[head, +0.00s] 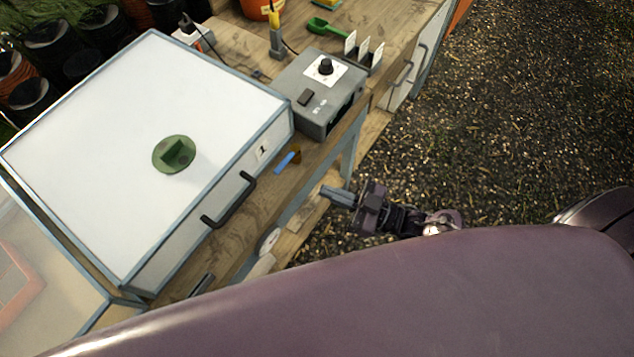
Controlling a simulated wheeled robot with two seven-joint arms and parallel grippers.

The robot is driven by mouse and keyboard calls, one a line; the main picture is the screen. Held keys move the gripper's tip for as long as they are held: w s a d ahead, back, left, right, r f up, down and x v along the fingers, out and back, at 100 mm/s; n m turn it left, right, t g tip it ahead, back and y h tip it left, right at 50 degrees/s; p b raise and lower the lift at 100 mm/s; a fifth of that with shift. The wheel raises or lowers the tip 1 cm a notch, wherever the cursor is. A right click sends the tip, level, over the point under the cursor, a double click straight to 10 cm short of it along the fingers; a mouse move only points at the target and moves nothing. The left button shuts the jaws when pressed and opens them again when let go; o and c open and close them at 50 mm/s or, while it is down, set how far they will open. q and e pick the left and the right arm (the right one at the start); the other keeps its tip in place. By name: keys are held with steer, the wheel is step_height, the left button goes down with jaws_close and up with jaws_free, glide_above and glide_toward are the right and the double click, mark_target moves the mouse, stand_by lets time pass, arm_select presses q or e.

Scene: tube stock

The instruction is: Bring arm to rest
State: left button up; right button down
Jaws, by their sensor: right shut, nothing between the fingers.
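My right gripper (338,196) is shut and empty. It hangs over the gravel just off the front edge of the wooden bench, with its fingers pointing left toward the bench. Its wrist (400,215) runs right, and the rest of the arm is partly hidden behind my large purple body part in the foreground. My left gripper does not show in the head view.
A white box (100,130) with a black handle and a green knob stands on the bench (330,150). Beside it are a grey control box (318,92), a blue item (287,162) and a green scoop (325,27). Gravel ground (510,110) at right is clear.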

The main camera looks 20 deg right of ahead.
steer(key=s+d+f+m+g+h, duration=0.1)
steer(key=d+f+m+h, duration=0.15)
steer(key=f, duration=0.55)
steer(key=s+d+f+m+h, duration=0.1)
steer(key=s+d+f+h, duration=0.2)
steer(key=f, duration=0.6)
steer(key=d+f+m+g+h, duration=0.1)
steer(key=d+f+m+h, duration=0.15)
steer(key=f+h, duration=0.4)
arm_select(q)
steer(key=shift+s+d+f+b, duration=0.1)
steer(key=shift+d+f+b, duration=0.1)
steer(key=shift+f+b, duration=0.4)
arm_select(e)
steer(key=s+d+f+m+g+h, duration=0.1)
steer(key=s+f+g+h, duration=0.3)
steer(key=s+f+g, duration=0.5)
steer(key=s+f+m, duration=0.1)
steer(key=s+f, duration=1)
steer(key=s, duration=0.1)
steer(key=shift+s+d, duration=0.3)
steer(key=shift+d, duration=0.1)
steer(key=shift+f, duration=0.1)
